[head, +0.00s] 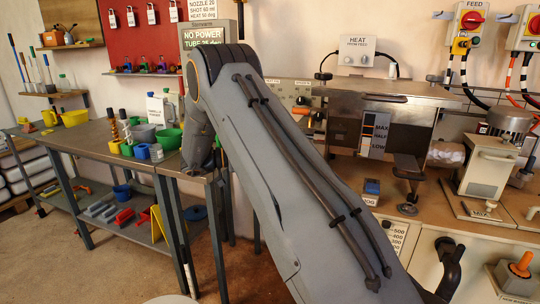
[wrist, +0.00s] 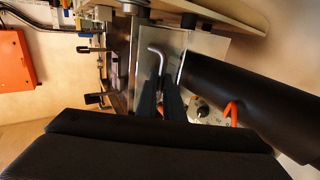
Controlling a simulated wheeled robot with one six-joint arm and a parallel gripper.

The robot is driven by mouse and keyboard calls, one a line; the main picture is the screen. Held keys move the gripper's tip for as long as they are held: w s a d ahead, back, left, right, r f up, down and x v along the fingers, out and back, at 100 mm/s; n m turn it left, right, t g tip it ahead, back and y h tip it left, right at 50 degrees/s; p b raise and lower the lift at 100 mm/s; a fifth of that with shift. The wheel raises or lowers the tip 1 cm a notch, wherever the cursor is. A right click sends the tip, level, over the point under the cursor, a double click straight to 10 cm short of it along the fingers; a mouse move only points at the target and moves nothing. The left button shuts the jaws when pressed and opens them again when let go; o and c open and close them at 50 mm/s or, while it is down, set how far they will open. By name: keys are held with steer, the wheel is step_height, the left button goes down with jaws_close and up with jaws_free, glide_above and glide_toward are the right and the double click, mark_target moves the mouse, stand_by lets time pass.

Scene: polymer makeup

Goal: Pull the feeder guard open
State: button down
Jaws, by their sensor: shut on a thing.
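In the wrist view my gripper (wrist: 160,92) reaches up from the bottom with its two dark fingers closed at the lower part of a bent grey handle (wrist: 156,51). The handle stands in front of a pale metal panel (wrist: 207,47), which looks like the feeder guard. The exact grip is small and dark. Whether the panel stands open or shut cannot be told. In the head view my arm crosses the middle, and my gripper does not show there.
A dark cylinder (wrist: 235,93) lies close to the right of my fingers. In the head view a bench (head: 465,92) carries a hopper with a level scale (head: 375,135) and a pale machine (head: 487,170). A table (head: 90,140) with tubs stands left; the floor before it is clear.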

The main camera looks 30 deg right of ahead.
steer(key=shift+w, duration=0.3)
steer(key=c, duration=2.2)
jaws_free()
steer(key=shift+w, duration=0.15)
steer(key=shift+a, duration=0.1)
steer(key=b+v, duration=0.1)
steer(key=v, duration=0.6)
steer(key=shift+a+b, duration=0.3)
steer(key=shift+a, duration=0.1)
